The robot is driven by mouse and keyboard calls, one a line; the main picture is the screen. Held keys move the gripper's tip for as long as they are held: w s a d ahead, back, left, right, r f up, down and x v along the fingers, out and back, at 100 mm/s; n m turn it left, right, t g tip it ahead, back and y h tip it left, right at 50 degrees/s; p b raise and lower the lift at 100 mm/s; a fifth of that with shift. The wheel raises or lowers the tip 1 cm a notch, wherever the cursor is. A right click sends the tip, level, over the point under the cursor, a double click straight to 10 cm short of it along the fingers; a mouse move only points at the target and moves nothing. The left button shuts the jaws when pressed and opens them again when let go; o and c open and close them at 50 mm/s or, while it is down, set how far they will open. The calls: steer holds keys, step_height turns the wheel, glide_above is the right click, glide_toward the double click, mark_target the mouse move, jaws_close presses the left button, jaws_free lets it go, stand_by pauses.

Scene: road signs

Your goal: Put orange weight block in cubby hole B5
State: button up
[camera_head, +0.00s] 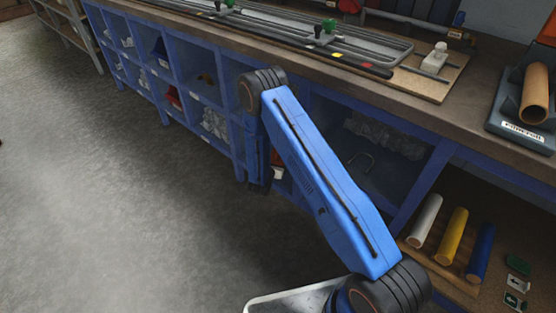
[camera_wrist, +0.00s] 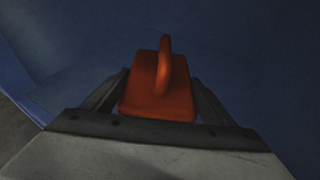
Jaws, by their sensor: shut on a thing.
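The orange weight block (camera_wrist: 158,88) has a handle loop on top and sits between the two fingers of my gripper (camera_wrist: 160,98) in the wrist view. My gripper is shut on it. Dark blue panels surround the block on several sides in the wrist view, so it is at or inside a blue compartment. In the head view my arm reaches the blue cubby shelf (camera_head: 237,145) under the bench, and my arm hides most of the gripper. No cubby label is readable, so I cannot tell which hole this is.
The workbench (camera_head: 440,108) overhangs the cubbies. Several cubbies to the left hold small items, such as a grey heap (camera_head: 214,122). White (camera_head: 424,220), yellow (camera_head: 452,236) and blue (camera_head: 480,251) rolls lie at the lower right. The floor (camera_head: 110,200) at left is clear.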

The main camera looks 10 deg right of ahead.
steer(key=o, duration=2)
steer(key=shift+f, duration=0.1)
steer(key=shift+s+a+r, duration=0.15)
steer(key=shift+s+r, duration=0.05)
steer(key=v, duration=1.1)
steer(key=shift+s, duration=0.25)
steer(key=shift+a+r, duration=0.1)
